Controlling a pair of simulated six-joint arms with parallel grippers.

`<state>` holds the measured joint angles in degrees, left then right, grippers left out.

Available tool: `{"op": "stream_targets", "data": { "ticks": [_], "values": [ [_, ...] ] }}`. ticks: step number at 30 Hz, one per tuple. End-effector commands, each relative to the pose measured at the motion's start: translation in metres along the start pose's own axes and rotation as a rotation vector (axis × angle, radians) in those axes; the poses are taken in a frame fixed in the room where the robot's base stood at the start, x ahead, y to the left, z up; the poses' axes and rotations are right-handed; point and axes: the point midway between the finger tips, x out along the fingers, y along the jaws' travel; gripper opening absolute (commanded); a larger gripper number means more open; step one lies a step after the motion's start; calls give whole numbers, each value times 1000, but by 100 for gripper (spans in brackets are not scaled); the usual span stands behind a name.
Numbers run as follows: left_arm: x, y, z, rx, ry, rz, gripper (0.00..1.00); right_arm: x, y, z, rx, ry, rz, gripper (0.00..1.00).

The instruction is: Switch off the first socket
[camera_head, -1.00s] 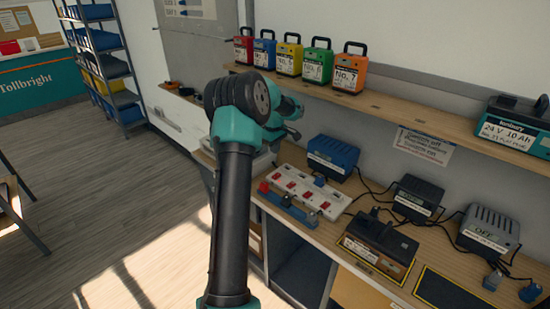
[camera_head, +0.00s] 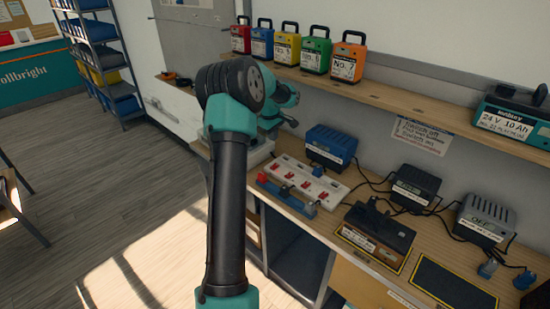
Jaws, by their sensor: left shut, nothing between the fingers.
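A white socket strip (camera_head: 328,190) with several red switches lies on the wooden bench, right of my left arm. The switch positions are too small to read. A blue bar (camera_head: 283,195) with a red left end runs along the strip's front edge. My left gripper (camera_head: 290,122) is behind the upper arm joint, above and beyond the strip's far left end, apart from it. It is shut and empty, its tips partly hidden by my own arm. My right gripper is not in view.
A blue charger (camera_head: 331,146), two grey chargers (camera_head: 416,187) (camera_head: 487,219) with cables and a dark battery (camera_head: 376,230) stand on the bench. A shelf (camera_head: 380,90) above carries several coloured batteries. A sign (camera_head: 421,136) hangs on the wall.

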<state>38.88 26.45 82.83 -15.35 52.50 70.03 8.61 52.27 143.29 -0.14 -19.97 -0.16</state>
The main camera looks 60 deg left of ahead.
Motion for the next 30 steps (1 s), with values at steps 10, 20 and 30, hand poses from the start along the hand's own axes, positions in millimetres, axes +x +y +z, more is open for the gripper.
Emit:
{"op": "stream_targets", "data": {
  "ticks": [10,20,30],
  "values": [
    [28,-1,0,0,-1,-3,0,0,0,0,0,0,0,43],
    [84,-1,0,-1,-1,-3,0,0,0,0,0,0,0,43],
    [132,0,0,0,-1,-3,0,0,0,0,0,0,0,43]
  ]
}}
